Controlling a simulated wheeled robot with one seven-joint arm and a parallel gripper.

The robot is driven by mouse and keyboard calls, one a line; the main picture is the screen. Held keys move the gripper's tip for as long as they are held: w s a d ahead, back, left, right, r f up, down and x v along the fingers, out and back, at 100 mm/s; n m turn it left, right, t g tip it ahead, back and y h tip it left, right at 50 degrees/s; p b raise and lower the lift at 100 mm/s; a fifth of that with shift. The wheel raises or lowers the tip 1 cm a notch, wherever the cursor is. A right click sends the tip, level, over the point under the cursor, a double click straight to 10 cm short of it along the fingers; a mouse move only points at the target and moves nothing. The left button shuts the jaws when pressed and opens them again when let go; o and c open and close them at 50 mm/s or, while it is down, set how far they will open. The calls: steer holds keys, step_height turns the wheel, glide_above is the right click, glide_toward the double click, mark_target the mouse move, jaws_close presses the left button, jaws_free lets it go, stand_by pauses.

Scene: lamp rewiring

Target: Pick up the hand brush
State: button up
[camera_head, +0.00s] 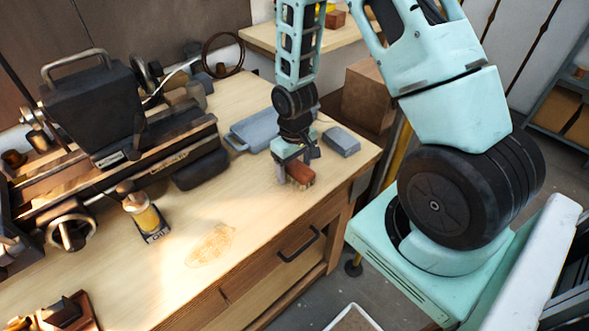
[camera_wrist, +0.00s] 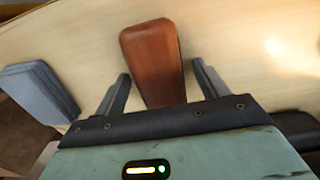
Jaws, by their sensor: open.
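The hand brush (camera_head: 300,172) has a reddish-brown wooden back and paler bristles below, and it is on the light wooden workbench (camera_head: 172,262) near its right end. In the wrist view the brush's wooden back (camera_wrist: 152,58) lies between my two fingers, with a gap on each side. My gripper (camera_wrist: 160,88) is open and points down over the brush. In the head view my gripper (camera_head: 295,168) is at the brush and partly covers it. I cannot tell how far the fingertips reach down beside it.
A grey-blue block (camera_head: 341,142) lies right of the brush and shows left in the wrist view (camera_wrist: 38,90). A grey-blue tray (camera_head: 252,131) lies behind. A lathe (camera_head: 110,150) fills the bench's left. A yellow-bodied item (camera_head: 146,218) stands nearer. The front middle is clear.

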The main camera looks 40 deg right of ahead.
mark_target(294, 165)
steer(key=c, duration=1.2)
steer(key=shift+r, duration=0.2)
step_height(294, 165, up, 10)
steer(key=shift+f+b, duration=0.15)
steer(key=shift+b, duration=0.3)
steer(key=shift+o, duration=1.2)
steer(key=shift+a, duration=0.1)
